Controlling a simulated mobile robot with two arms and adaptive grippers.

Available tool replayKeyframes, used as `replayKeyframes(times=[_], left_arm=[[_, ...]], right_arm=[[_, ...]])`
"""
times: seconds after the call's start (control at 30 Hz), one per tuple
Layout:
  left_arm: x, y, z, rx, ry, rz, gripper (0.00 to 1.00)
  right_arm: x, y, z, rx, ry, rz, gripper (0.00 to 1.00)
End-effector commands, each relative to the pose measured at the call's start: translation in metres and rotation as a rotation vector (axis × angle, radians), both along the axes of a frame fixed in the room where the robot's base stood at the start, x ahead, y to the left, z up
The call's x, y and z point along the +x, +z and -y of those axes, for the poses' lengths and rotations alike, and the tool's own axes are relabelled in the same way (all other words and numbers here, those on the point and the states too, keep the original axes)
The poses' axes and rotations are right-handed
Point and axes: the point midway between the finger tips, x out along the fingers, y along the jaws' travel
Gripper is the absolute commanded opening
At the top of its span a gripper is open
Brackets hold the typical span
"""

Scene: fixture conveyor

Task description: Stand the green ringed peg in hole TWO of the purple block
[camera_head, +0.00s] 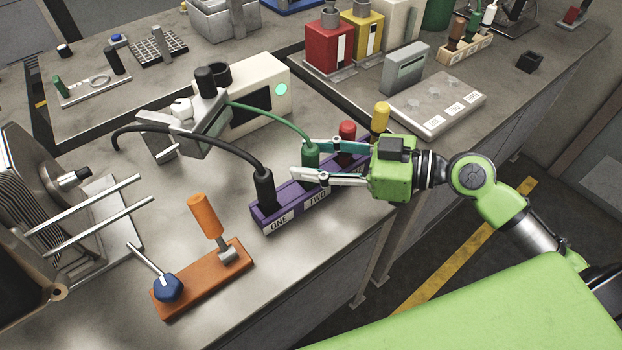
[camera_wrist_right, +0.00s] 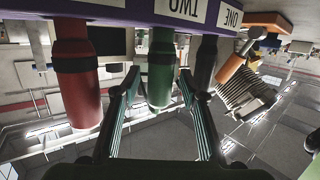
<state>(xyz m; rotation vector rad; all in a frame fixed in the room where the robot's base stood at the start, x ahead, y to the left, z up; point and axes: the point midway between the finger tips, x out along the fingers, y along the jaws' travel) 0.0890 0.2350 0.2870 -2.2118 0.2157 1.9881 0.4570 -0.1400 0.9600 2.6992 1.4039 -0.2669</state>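The purple block (camera_head: 262,216) lies on the bench, with labels ONE and TWO showing on its front. The green ringed peg (camera_head: 311,157) stands upright in the block behind the TWO label, a green cable running from its top. In the right wrist view, the green peg (camera_wrist_right: 160,70) hangs inverted between the fingers and meets the block at TWO. My right gripper (camera_head: 298,158) is open around the peg, with gaps on both sides in the wrist view. A black peg (camera_head: 264,190) stands at ONE. My left gripper is not in view.
A red peg (camera_head: 347,139) and a yellow peg (camera_head: 380,117) stand farther along the block. A cream device (camera_head: 265,95) with a green light is behind. An orange fixture (camera_head: 205,280) is in front left. Black and green cables arch nearby.

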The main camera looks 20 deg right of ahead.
Motion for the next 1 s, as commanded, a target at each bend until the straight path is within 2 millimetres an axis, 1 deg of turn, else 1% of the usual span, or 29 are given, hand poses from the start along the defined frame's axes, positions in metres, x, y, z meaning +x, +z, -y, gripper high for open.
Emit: replayKeyframes(times=[0.03,0.2,0.3,0.47,0.8,1.0], left_arm=[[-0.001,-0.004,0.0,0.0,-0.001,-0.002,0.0],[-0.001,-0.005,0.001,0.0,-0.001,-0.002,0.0],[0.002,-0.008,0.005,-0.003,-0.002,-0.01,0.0],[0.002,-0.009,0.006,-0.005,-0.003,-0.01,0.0],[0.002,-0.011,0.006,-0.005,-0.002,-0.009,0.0],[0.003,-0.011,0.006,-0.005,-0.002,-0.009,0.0]], right_arm=[[0.0,-0.004,0.0,0.0,0.0,0.0,0.4],[0.0,-0.004,0.0,0.001,0.0,0.001,0.4],[0.0,-0.004,0.0,0.001,0.0,0.001,0.4],[-0.004,-0.005,0.007,0.001,-0.001,-0.001,0.4],[-0.028,0.002,0.042,0.005,-0.003,-0.002,0.4],[-0.04,0.006,0.06,0.007,-0.003,0.001,0.4]])
